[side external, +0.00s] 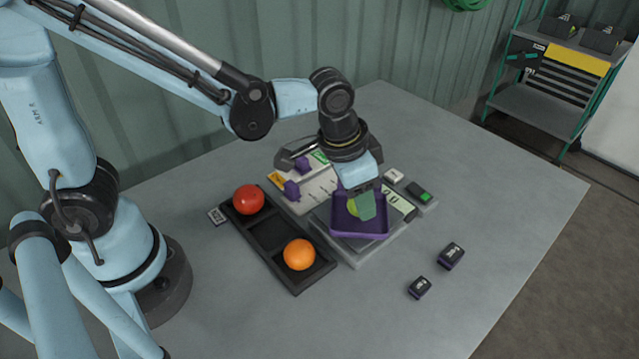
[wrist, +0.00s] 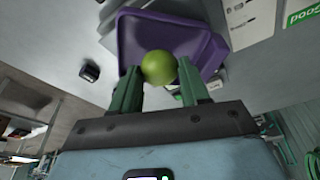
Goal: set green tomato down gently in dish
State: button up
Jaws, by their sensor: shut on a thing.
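My gripper (wrist: 160,88) is shut on the green tomato (wrist: 159,67), which sits between the green fingertips in the wrist view. In the side view the gripper (side external: 362,205) points down over the purple dish (side external: 362,232), and the green tomato (side external: 352,207) shows partly behind a finger. The dish also shows in the wrist view (wrist: 150,30), behind the tomato. The dish stands on a grey scale (side external: 352,257). I cannot tell whether the tomato touches the dish floor.
A black tray (side external: 268,236) left of the scale holds a red tomato (side external: 249,199) and an orange one (side external: 299,254), with an empty middle compartment. Two small dark blocks (side external: 451,256) (side external: 419,287) lie at right. A board with purple pieces (side external: 291,190) lies behind. The table's right side is mostly clear.

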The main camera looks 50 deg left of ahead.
jog(key=shift+f, duration=0.5)
jog(key=o, duration=0.8)
jog(key=shift+c, duration=1.4)
jog(key=shift+r, duration=3.5)
